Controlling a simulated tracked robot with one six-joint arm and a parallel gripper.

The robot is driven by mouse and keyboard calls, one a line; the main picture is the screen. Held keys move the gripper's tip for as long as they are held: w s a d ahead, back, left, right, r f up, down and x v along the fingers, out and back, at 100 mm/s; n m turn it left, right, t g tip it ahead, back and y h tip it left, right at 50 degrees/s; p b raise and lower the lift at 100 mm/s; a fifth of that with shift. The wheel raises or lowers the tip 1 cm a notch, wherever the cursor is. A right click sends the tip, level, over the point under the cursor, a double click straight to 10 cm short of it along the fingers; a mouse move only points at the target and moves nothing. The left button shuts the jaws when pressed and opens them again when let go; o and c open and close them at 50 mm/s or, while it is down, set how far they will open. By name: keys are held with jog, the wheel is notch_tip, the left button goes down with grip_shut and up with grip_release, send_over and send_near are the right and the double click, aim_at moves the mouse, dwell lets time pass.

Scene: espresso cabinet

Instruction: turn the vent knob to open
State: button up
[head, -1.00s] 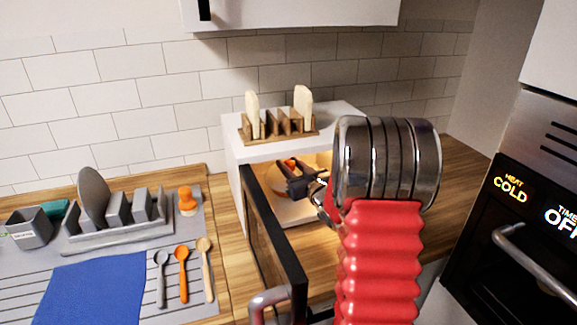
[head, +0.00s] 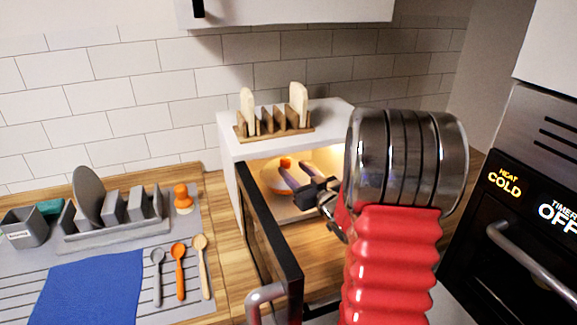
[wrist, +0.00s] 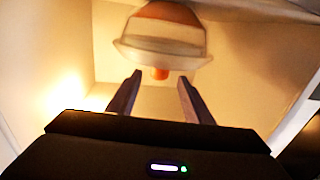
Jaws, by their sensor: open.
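A pale domed piece with an orange knob (head: 286,162) sits inside the open white cabinet (head: 228,150). In the wrist view the pale dome (wrist: 160,40) shows an orange part at its top edge and a small orange stub (wrist: 160,73) below its rim. Which orange part is the vent knob I cannot tell. My gripper (head: 292,170) reaches into the cabinet, open and empty. In the wrist view my gripper's two fingers (wrist: 160,77) point towards the dome, one on each side of the stub's line. Their distance from it is unclear.
The cabinet's dark door (head: 268,235) stands open at the left of my arm. A wooden toast rack (head: 275,130) with two slices stands on the cabinet. A dish rack and spoons lie at the left. A dark oven (head: 520,220) stands at the right.

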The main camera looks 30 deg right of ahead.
jog(key=s, duration=0.7)
jog(key=shift+s+a, duration=0.25)
jog(key=shift+a, duration=0.1)
jog(key=shift+s, duration=0.1)
